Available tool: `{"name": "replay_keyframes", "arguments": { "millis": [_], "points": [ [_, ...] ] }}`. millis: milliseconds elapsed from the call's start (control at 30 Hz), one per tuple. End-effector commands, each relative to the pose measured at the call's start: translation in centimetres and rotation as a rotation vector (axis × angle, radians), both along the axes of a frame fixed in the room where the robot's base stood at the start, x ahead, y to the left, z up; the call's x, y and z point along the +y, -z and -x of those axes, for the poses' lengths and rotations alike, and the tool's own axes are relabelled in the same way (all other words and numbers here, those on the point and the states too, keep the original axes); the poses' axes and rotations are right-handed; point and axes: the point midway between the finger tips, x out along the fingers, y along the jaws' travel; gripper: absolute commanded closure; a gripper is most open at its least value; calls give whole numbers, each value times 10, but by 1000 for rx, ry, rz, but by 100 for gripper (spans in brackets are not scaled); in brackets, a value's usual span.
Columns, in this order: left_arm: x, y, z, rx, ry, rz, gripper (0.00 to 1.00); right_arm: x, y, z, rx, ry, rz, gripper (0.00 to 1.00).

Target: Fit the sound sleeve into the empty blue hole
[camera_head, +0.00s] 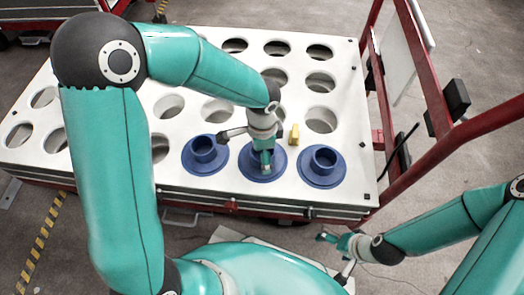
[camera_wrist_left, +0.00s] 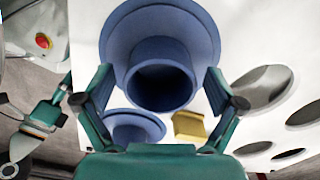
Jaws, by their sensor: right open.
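Three blue flanged rings with raised hollow tubes stand in a row along the near edge of the white table: a left one (camera_head: 193,166), a middle one (camera_head: 247,171) and a right one (camera_head: 335,173). I cannot tell which holds a sleeve. My left gripper (camera_head: 264,158) is over the middle ring. In the left wrist view its open fingers (camera_wrist_left: 160,88) straddle that ring's tube (camera_wrist_left: 150,48), with gaps at both sides; the bore is dark. The right ring (camera_wrist_left: 138,124) shows below it there. My right gripper (camera_head: 338,240) is open and empty, off the table's near right side.
A small yellow block (camera_head: 295,134) stands on the white table (camera_head: 345,95) behind the middle and right rings. Several open round holes fill the table behind. A red frame (camera_head: 425,75) rises along the right side. My left arm hides part of the table's left side.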

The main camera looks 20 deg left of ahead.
Motion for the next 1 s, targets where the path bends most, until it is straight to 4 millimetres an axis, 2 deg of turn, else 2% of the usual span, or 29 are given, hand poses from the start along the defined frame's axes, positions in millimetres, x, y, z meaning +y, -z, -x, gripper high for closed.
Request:
{"name": "replay_keyframes", "arguments": {
  "millis": [233,367,567,800,1000],
  "points": [
    [0,0,0,1,0,-1,6,0,0,0,0,0,0,6],
    [0,-8,-1,-2,0,0,6,0,-1,0,0,0,0,6],
    [0,-39,-1,-6,-1,1,6,0,-1,0,0,0,0,6],
    [0,-87,-1,-5,0,2,6,0,0,0,0,0,0,6],
    [0,-113,-1,-2,0,1,6,0,0,0,0,0,0,6]
  ]
}}
